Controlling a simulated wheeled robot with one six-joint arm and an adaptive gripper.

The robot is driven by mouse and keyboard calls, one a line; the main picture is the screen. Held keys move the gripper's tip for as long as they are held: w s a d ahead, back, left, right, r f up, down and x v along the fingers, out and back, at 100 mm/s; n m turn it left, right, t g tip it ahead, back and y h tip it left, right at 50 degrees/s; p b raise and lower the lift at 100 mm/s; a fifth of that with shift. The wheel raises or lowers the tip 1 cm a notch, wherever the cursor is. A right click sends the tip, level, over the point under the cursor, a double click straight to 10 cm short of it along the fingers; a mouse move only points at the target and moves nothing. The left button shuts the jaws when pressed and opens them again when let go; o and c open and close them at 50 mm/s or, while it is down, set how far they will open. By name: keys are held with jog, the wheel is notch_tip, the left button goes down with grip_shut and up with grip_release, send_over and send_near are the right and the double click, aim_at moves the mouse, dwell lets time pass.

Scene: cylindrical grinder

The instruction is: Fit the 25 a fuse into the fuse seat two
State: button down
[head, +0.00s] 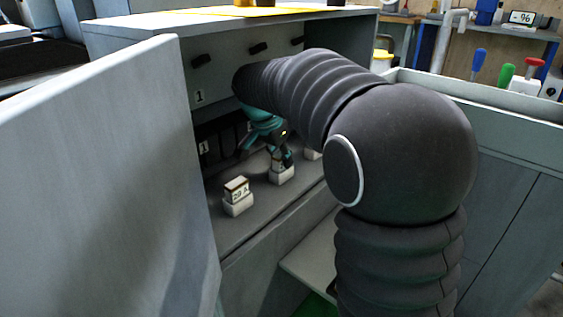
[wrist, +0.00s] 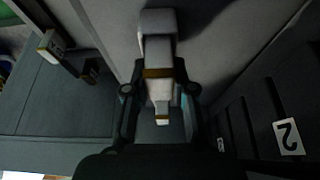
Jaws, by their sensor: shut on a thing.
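My gripper (head: 278,150) is inside the open cabinet, low over the shelf at the middle white holder (head: 281,176). In the wrist view my gripper (wrist: 158,90) is shut on a pale fuse (wrist: 158,92) with a brown band. Its rating cannot be read. A white block, apparently the holder (wrist: 157,24), lies right beyond the fuse; I cannot tell whether they touch. A dark slotted panel (wrist: 240,125) with a label 2 (wrist: 288,137) is to the right in the wrist view, apart from the fuse. In the head view my arm hides much of the back wall.
A fuse marked 20 A (head: 237,188) stands in a white holder on the shelf, left of my gripper. Another white holder (head: 312,154) is partly hidden by my arm. The open cabinet door (head: 95,190) bounds the left. Black knobs (head: 202,61) line the back wall above.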

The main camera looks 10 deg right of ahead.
jog(key=shift+r, duration=0.1)
jog(key=shift+f, duration=0.2)
jog(key=c, duration=1)
grip_release()
jog(key=shift+r, duration=0.1)
jog(key=shift+a+r, duration=0.1)
jog(key=shift+r, duration=0.4)
jog(key=s+a, duration=0.2)
jog(key=a, duration=0.1)
jog(key=s+a, duration=0.5)
jog(key=a, duration=0.2)
jog(key=shift+s+r, duration=0.15)
jog(key=shift+s, duration=0.05)
